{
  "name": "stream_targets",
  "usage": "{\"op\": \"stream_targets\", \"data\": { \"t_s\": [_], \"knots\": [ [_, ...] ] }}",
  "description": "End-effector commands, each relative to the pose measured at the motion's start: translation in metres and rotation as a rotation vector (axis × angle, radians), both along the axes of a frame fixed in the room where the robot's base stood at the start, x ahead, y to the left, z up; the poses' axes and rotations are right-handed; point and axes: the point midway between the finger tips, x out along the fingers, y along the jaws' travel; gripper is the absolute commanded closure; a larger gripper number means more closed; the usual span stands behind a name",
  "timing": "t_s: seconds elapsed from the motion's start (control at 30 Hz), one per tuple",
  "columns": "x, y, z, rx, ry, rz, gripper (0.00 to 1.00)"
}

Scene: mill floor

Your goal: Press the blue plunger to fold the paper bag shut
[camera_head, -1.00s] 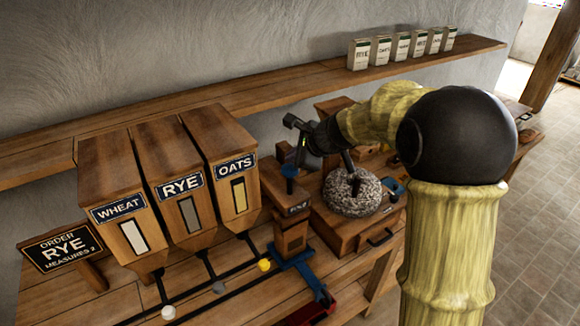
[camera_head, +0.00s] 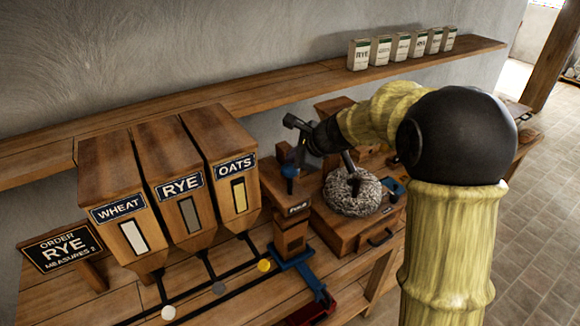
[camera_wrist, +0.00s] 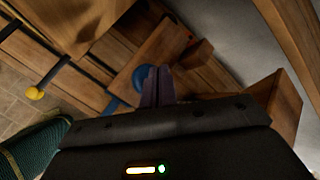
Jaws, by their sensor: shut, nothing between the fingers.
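The blue plunger (camera_head: 289,172) stands on the small wooden stand (camera_head: 291,240) to the right of the grain bins. In the wrist view a blue rounded part (camera_wrist: 137,80), likely its knob, shows just left of my fingers. My gripper (camera_head: 298,161) is shut and empty, beside and partly behind the plunger. It also shows in the wrist view (camera_wrist: 154,72). I cannot tell whether the fingers touch the plunger. I cannot make out the paper bag in either view.
The RYE bin (camera_head: 182,186) and its neighbours stand left of the plunger. A round millstone (camera_head: 352,191) sits close on the right. A wall shelf (camera_head: 250,97) with several small packets (camera_head: 381,50) runs behind.

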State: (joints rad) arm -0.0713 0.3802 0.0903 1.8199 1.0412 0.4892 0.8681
Motion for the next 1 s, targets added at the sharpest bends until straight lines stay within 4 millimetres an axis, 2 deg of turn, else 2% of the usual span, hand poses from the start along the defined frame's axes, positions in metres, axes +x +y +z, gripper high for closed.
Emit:
{"op": "stream_targets", "data": {
  "t_s": [1.0],
  "knots": [
    [-0.0003,-0.0001,-0.0086,0.000,0.000,0.000,1.00]
  ]
}}
